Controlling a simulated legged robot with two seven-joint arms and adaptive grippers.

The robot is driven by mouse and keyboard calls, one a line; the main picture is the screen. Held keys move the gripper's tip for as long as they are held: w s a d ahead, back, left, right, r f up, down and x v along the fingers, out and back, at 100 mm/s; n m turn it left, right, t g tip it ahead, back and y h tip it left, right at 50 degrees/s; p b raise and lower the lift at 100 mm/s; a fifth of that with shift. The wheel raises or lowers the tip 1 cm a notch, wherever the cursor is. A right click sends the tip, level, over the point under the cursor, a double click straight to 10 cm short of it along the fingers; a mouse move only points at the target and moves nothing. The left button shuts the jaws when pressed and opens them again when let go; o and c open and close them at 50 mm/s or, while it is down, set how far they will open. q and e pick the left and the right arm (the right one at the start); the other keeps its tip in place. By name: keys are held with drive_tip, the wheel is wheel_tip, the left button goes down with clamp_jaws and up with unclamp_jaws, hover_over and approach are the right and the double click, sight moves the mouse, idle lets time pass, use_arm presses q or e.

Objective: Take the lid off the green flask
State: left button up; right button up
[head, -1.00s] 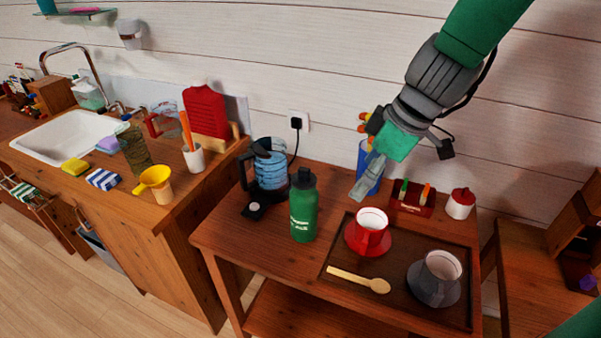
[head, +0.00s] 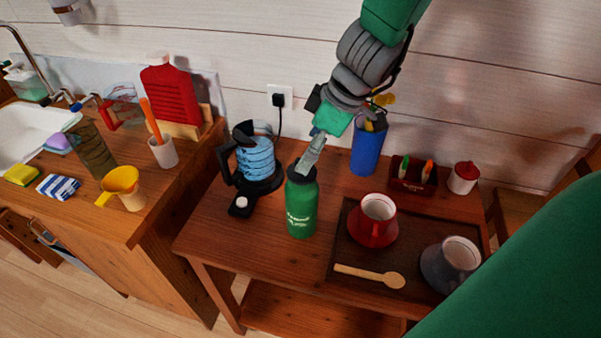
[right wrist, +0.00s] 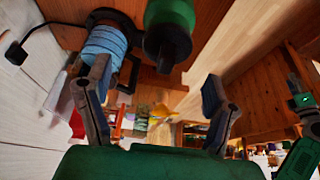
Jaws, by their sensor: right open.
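The green flask (head: 301,212) stands upright on the wooden table, with its dark lid (head: 294,174) on. My right gripper (head: 311,158) comes down from above, its fingers partly in front of the lid. In the right wrist view the open fingers (right wrist: 157,88) are wide apart with nothing between them. The flask (right wrist: 171,14) and its dark lid (right wrist: 166,48) show beyond them, near the top. I cannot tell whether a finger touches the lid.
A blue coffee maker (head: 256,160) stands close left of the flask. A blue cup (head: 368,150) stands behind. A dark tray (head: 343,248) at right carries a red cup (head: 377,212), a grey cup (head: 452,262) and a wooden spoon (head: 370,275). The table's front left is clear.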

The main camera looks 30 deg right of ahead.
drive_tip(key=shift+w+a+f, duration=0.15)
drive_tip(key=shift+w+f, duration=0.1)
drive_tip(key=shift+f, duration=0.3)
drive_tip(key=x, duration=0.1)
drive_tip(key=b+x, duration=0.1)
drive_tip(key=x, duration=0.2)
drive_tip(key=shift+s+a+f, duration=0.1)
drive_tip(key=shift+s+a, duration=0.1)
drive_tip(key=shift+a, duration=0.1)
drive_tip(key=shift+w+a+f+b, duration=0.15)
drive_tip(key=shift+w+f+b, duration=0.05)
drive_tip(key=shift+f+b, duration=0.15)
drive_tip(key=shift+r, duration=0.1)
drive_tip(key=shift+s, duration=0.1)
drive_tip(key=c, duration=1.2)
